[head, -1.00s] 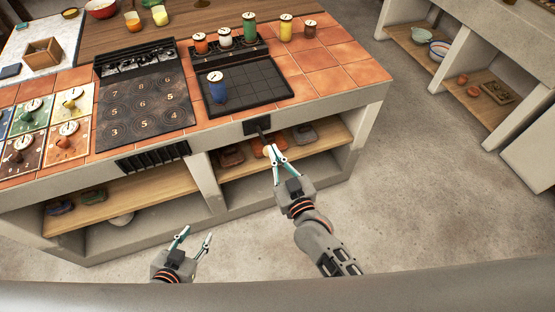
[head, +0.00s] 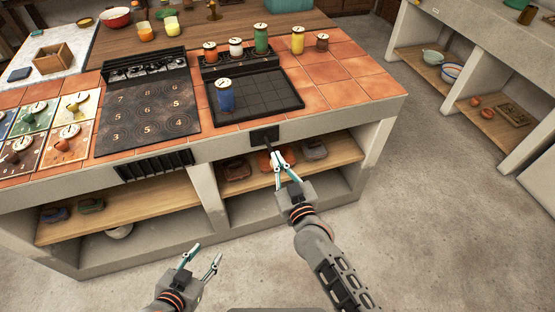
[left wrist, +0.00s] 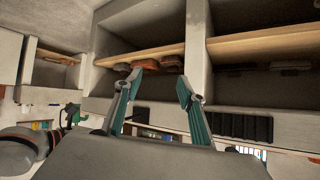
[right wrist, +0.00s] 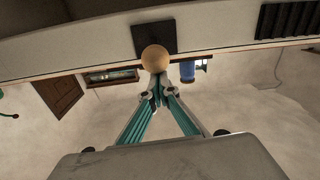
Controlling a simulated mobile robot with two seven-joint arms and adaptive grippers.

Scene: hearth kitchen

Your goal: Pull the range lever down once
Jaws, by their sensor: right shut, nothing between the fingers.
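The range lever sticks out from a dark plate (head: 264,135) on the counter's front edge, below the black grid tray. In the right wrist view its round wooden knob (right wrist: 155,58) stands out in front of the dark plate (right wrist: 170,37). My right gripper (head: 277,155) is at the lever's outer end. In the right wrist view its shut, empty fingertips (right wrist: 158,88) are right at the knob's near side; I cannot tell whether they touch it. My left gripper (head: 204,254) is open and empty, low in front of the counter; its spread fingers also show in the left wrist view (left wrist: 160,85).
A blue canister (head: 225,96) stands on the grid tray (head: 270,100). Several canisters line the back. A numbered cooktop (head: 150,112) is to the left. Shelves under the counter hold dark lumps (head: 236,168). The floor on the right is clear.

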